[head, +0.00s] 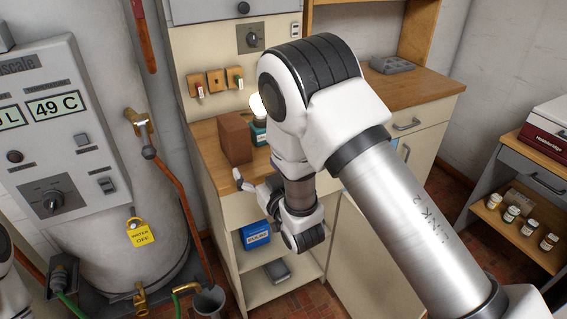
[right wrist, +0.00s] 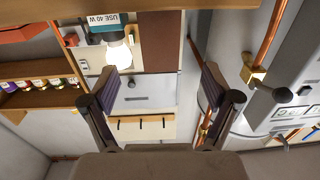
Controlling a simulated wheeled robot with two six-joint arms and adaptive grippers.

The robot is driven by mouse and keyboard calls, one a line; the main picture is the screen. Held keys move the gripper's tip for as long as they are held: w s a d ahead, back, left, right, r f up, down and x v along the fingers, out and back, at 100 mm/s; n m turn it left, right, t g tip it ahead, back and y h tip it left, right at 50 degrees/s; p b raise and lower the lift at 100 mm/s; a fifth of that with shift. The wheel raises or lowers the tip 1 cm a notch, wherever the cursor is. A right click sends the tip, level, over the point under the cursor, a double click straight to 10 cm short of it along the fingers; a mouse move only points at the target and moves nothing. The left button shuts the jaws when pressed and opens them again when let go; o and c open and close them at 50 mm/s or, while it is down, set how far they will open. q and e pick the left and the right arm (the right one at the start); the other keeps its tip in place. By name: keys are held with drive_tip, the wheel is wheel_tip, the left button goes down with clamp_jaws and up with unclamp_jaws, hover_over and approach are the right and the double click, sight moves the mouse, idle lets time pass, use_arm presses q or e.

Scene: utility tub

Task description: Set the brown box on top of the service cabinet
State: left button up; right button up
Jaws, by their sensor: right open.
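The brown box (head: 235,138) stands upright on the wooden top of the cream service cabinet (head: 205,150), near its left end. In the right wrist view, the brown box (right wrist: 160,42) shows upside down, beyond the gap between the fingers. My right gripper (head: 241,180) is just in front of the box at the cabinet's front edge, partly hidden by my arm. In the right wrist view the right gripper (right wrist: 160,76) has its fingers wide apart with nothing between them. The box looks free of the fingers. My left gripper is out of view.
A lit bulb on a teal carton (head: 259,133) stands close to the right of the box. A grey tray (head: 391,65) lies farther right on the wooden top. A blue box (head: 256,235) sits on the open shelf below. A water heater (head: 120,190) with pipes stands at left.

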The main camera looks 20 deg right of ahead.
drive_tip(key=s+d+f+g+h, duration=0.1)
drive_tip(key=s+d+f+g, duration=0.2)
drive_tip(key=f, duration=0.5)
drive_tip(key=s+f+g, duration=0.3)
drive_tip(key=s+f, duration=0.2)
drive_tip(key=f, duration=0.3)
drive_tip(key=s+d+f+g, duration=0.1)
drive_tip(key=s+f+g, duration=0.3)
drive_tip(key=s, duration=0.5)
drive_tip(key=s+d+f+g, duration=0.1)
drive_tip(key=s+f+g, duration=0.3)
drive_tip(key=s, duration=0.6)
drive_tip(key=s+d+f+m+g, duration=0.1)
drive_tip(key=s+f+g, duration=0.3)
drive_tip(key=s, duration=0.5)
wheel_tip(320, 180, down, 2)
drive_tip(key=shift+s+f, duration=0.15)
wheel_tip(320, 180, up, 4)
drive_tip(key=p, duration=0.3)
drive_tip(key=shift+f+p, duration=0.15)
drive_tip(key=shift+p, duration=0.2)
